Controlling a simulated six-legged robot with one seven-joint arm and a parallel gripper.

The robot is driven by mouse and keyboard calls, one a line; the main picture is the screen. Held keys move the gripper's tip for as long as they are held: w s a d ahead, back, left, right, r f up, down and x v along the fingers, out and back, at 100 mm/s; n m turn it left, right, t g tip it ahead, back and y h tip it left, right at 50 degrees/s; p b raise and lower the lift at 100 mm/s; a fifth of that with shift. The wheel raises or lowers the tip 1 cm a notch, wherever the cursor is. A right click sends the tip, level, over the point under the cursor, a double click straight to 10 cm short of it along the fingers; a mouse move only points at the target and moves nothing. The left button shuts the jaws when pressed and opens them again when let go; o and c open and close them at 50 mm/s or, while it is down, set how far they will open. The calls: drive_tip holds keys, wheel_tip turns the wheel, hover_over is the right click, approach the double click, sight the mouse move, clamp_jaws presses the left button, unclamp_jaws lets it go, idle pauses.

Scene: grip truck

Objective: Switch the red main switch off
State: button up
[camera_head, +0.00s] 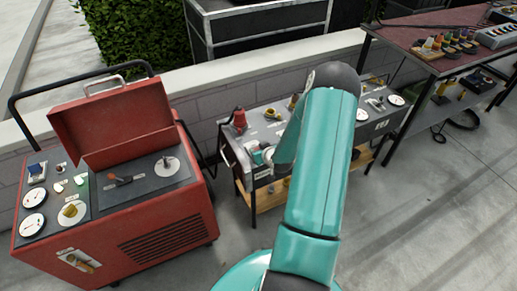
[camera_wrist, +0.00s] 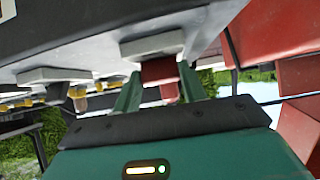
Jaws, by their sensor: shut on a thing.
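The red main switch (camera_wrist: 160,78) shows in the wrist view as a short red block standing out from a pale grey base plate on a dark panel (camera_wrist: 100,38). My gripper (camera_wrist: 160,92) is shut on the switch, with one teal finger on each side of it. In the head view my gripper (camera_head: 267,156) is at the front left of the grey control bench (camera_head: 235,160), partly hidden by my arm. I cannot make out the switch itself in that view.
A red generator cart (camera_head: 150,225) with a raised lid stands at left. A red knob-like part (camera_head: 239,118) rises from the bench's back left. A dark red table (camera_head: 425,40) with tools is at right. Other levers (camera_wrist: 78,92) sit beside the switch. Paving at right is free.

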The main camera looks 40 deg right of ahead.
idle(0.3)
drive_tip(key=o, duration=1)
drive_tip(key=shift+s, duration=0.1)
drive_tip(key=v, duration=1.3)
drive_tip(key=shift+s+a, duration=0.2)
drive_tip(key=shift+s, duration=0.1)
